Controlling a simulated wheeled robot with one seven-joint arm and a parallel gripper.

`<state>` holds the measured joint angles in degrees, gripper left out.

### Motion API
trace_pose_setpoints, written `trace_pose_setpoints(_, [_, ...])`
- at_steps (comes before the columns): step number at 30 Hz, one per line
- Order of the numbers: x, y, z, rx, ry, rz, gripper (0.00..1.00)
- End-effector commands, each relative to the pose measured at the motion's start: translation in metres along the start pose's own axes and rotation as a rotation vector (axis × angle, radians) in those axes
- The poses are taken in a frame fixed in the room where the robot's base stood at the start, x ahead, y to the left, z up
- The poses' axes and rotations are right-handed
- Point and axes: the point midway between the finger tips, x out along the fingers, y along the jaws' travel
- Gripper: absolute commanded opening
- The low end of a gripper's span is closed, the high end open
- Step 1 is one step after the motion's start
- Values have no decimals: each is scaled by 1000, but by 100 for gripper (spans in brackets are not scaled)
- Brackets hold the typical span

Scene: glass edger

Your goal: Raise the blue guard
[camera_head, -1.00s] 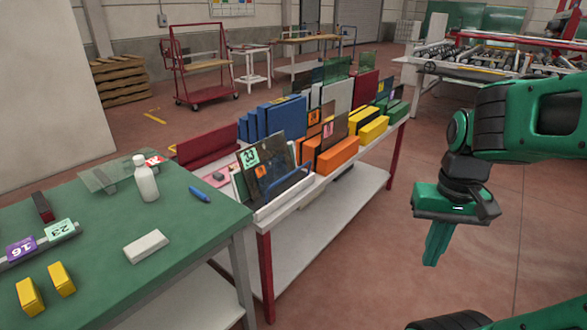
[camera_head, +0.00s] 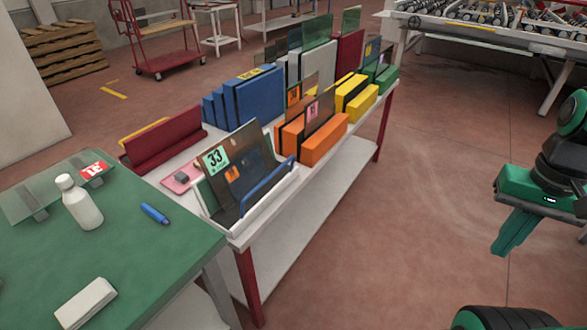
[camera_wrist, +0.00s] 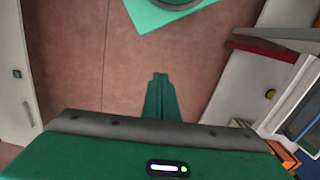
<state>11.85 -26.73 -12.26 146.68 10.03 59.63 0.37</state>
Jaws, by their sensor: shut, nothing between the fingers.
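The blue guard (camera_head: 268,187) is a thin blue bar that slants across the front of a white holder (camera_head: 262,216) at the near end of the white table. It is low, in front of dark glass panes (camera_head: 236,170), one with a green "33" label. My gripper (camera_head: 507,245) is at the right in the head view, pointing down over open floor, well apart from the guard. Its green fingers are together with nothing between them. They also show in the wrist view (camera_wrist: 160,90) above bare floor.
A green table (camera_head: 130,240) with a white bottle (camera_head: 80,203), a blue marker (camera_head: 155,213) and a white block (camera_head: 86,303) stands at the left. Orange blocks (camera_head: 325,137) and blue boards (camera_head: 257,94) stand behind the guard. The floor right of the white table is clear.

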Motion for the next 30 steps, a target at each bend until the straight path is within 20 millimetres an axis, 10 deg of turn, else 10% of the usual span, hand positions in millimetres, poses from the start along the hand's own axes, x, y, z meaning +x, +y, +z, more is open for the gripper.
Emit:
trace_pose_setpoints(10, [-3, 2, 5, -7, 21, -9, 0])
trace_pose_setpoints(14, [4, -20, -26, -33, 69, -27, 0])
trace_pose_setpoints(22, [37, -168, -97, -85, 202, -263, 0])
trace_pose_setpoints(30, [53, -330, -96, -5, 152, -640, 0])
